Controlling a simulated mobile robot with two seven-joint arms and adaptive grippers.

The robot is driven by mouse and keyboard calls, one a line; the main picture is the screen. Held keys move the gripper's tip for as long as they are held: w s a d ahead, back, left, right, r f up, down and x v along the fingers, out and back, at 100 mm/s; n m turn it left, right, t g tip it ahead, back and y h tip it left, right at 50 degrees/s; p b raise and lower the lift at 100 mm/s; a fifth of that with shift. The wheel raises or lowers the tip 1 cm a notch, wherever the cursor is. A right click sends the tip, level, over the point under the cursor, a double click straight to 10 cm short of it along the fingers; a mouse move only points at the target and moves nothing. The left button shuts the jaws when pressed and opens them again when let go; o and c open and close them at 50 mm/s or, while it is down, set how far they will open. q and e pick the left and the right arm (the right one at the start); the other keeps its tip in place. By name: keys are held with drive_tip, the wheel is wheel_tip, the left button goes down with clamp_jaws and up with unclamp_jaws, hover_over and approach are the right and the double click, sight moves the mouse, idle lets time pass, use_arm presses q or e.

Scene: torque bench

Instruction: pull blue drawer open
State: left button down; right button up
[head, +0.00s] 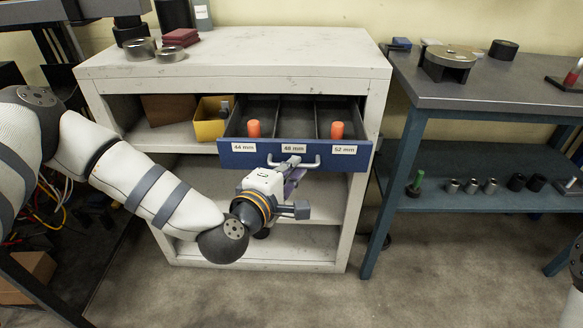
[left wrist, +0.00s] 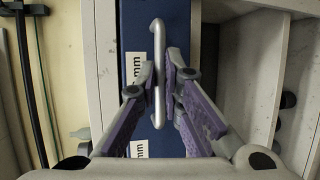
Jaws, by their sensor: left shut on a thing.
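The blue drawer (head: 267,160) sits in the white cabinet and is pulled out, so its inside shows. Its front has labels 44 mm, 48 mm and 52 mm, and a light bar handle (head: 308,162). My left gripper (head: 291,165) is at the middle of the handle. In the left wrist view its purple-padded fingers (left wrist: 160,85) are shut on the handle bar (left wrist: 157,50), on either side of it. My right gripper is not in view.
The white cabinet (head: 230,65) carries metal rings (head: 140,48) and red blocks (head: 180,37) on top. A yellow bin (head: 208,128) stands left of the drawer. A blue-legged bench (head: 480,90) stands close on the right. The floor in front of the cabinet is clear.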

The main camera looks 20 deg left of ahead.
use_arm(q)
drive_tip(key=shift+w, duration=0.1)
drive_tip(key=c, duration=1.7)
unclamp_jaws()
drive_tip(key=v, duration=0.7)
drive_tip(key=shift+s+r, duration=0.1)
drive_tip(key=shift+s, duration=0.2)
